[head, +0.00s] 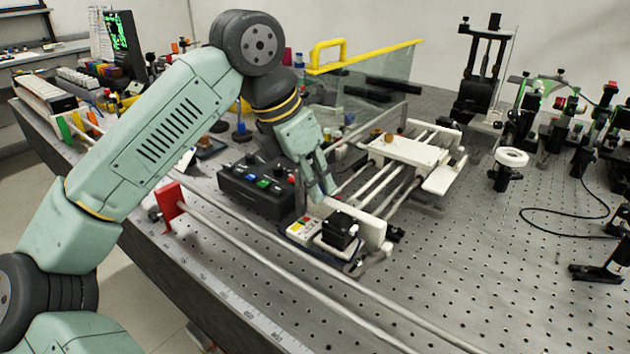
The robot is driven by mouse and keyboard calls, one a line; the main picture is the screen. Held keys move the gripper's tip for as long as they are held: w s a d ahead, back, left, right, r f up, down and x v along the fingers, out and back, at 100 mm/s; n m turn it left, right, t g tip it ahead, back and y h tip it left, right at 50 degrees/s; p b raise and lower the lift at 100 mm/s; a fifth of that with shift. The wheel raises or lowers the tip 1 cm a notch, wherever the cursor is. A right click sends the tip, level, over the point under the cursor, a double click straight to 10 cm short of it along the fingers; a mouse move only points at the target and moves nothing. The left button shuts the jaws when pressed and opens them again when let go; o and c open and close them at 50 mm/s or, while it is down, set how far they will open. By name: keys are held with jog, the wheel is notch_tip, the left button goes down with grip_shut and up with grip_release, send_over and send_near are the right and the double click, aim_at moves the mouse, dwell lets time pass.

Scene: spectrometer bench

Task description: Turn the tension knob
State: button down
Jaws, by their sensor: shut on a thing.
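My gripper (322,191) reaches down from the upper left, between a black control box and the near end of a white linear stage (410,150). Its fingers are close together and closed on a small part, which fits the tension knob. The fingers hide most of that part, so its shape and angle cannot be made out. The black control box (256,194) with coloured buttons stands just left of the fingers. The stage's white end plate (366,227) and black motor (340,229) are just below and right of them.
A long rail with a red end bracket (168,204) runs along the bench's front edge. A clear panel with a yellow top edge (365,57) stands behind the arm. Optics mounts crowd the right side. The perforated bench top (470,270) is mostly free at front right.

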jog(key=shift+m, duration=0.5)
jog(key=c, duration=1.5)
grip_release()
jog(key=shift+a+r, duration=0.1)
jog(key=shift+a+r, duration=0.1)
jog(key=shift+r, duration=0.2)
jog(key=shift+g, duration=0.3)
jog(key=v, duration=0.7)
jog(key=shift+s+r, duration=0.1)
jog(key=shift+s, duration=0.1)
jog(key=shift+c, duration=0.4)
